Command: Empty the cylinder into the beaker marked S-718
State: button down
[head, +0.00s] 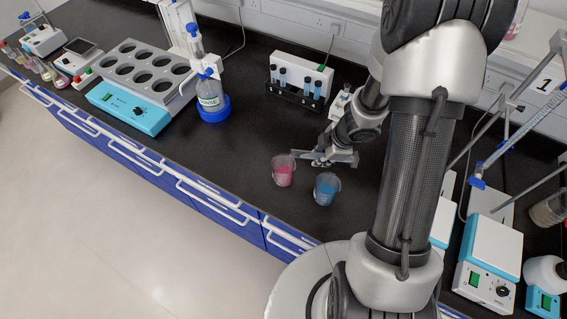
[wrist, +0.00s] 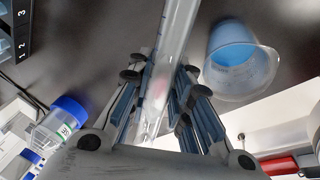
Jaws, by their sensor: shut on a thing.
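A clear cylinder (wrist: 176,45) runs between my gripper's fingers in the wrist view, with a faint pink tint inside its lower part. My gripper (wrist: 165,105) is shut on it. In the head view my gripper (head: 325,158) is just behind two small clear beakers on the black bench. One beaker holds pink liquid (head: 283,172); the other holds blue liquid (head: 326,190) and stands to its right, nearer the front edge. The blue beaker also shows in the wrist view (wrist: 236,62), beside the cylinder. The marking S-718 is not legible on either beaker. The cylinder's tilt is unclear in the head view.
A blue-capped bottle (head: 210,97) and a teal heating block (head: 135,85) are to the left. Stirrer units (head: 490,262) and stands are at the right. Bare bench lies left of the beakers.

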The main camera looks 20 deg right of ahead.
aim_at(317, 153)
jog(key=shift+w+a, duration=0.15)
jog(key=shift+a, duration=0.1)
jog(key=shift+h, duration=0.4)
jog(key=shift+h, duration=0.5)
jog(key=shift+w+a+r+n+g+h+p, duration=0.1)
jog(key=shift+a+r+n+g+h+p, duration=0.15)
jog(key=shift+r+h+p, duration=0.55)
jog(key=shift+a+r+n+g+h+p, duration=0.15)
jog(key=shift+a+r+g+h+p, duration=0.15)
jog(key=shift+r+h+p, duration=0.5)
